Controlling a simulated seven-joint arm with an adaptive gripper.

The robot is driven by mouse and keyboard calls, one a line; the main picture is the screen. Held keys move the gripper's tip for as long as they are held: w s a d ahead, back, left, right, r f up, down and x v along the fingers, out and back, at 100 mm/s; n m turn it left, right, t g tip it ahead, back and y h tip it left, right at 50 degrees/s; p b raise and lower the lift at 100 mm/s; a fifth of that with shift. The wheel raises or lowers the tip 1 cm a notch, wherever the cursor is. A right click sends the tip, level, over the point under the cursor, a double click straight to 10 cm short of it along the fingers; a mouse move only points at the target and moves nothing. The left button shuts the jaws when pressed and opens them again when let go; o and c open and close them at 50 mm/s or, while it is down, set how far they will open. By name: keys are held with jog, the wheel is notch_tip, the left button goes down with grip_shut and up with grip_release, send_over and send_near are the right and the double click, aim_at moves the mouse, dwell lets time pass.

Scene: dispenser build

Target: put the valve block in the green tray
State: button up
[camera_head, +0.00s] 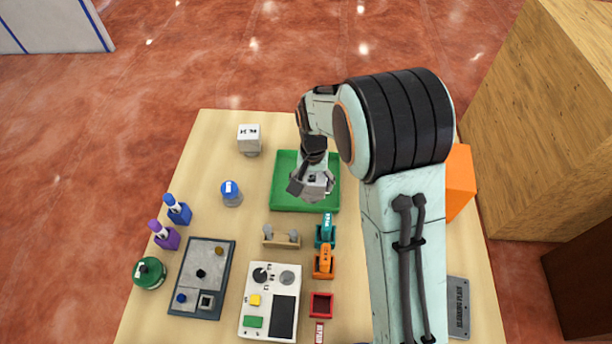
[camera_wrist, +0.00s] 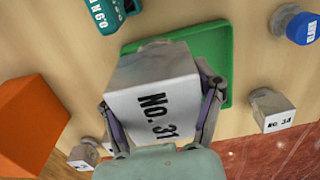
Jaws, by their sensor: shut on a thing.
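The valve block is a grey block with a white face marked "No. 31" (camera_wrist: 152,108); it fills the middle of the wrist view. My gripper (camera_head: 312,186) is shut on it, one finger on each side. In the head view the held block (camera_head: 318,179) is small and partly covered by the fingers. The green tray (camera_head: 284,168) lies on the table beneath my gripper and the block. Its green floor and rim (camera_wrist: 214,38) show behind the block in the wrist view. The block appears above the tray; whether it touches the floor cannot be told.
A similar block marked "No. 34" (camera_head: 249,138) stands behind left of the tray, and a blue-topped part (camera_head: 231,192) to its left. Teal (camera_head: 326,230) and orange (camera_head: 323,261) holders stand in front. An orange box (camera_head: 459,181) stands right, partly behind my arm.

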jog(key=w+f, duration=0.1)
jog(key=f, duration=0.1)
jog(key=w+a+f, duration=0.1)
jog(key=w+f, duration=0.2)
jog(key=w, duration=0.1)
jog(key=shift+w+a+f, duration=0.15)
jog(key=shift+a+f, duration=0.25)
jog(key=shift+w+f, duration=0.15)
jog(key=shift+f, duration=0.75)
jog(key=shift+w+f, duration=0.1)
jog(key=shift+f, duration=0.8)
jog(key=o, duration=1.3)
notch_tip(320, 180, up, 12)
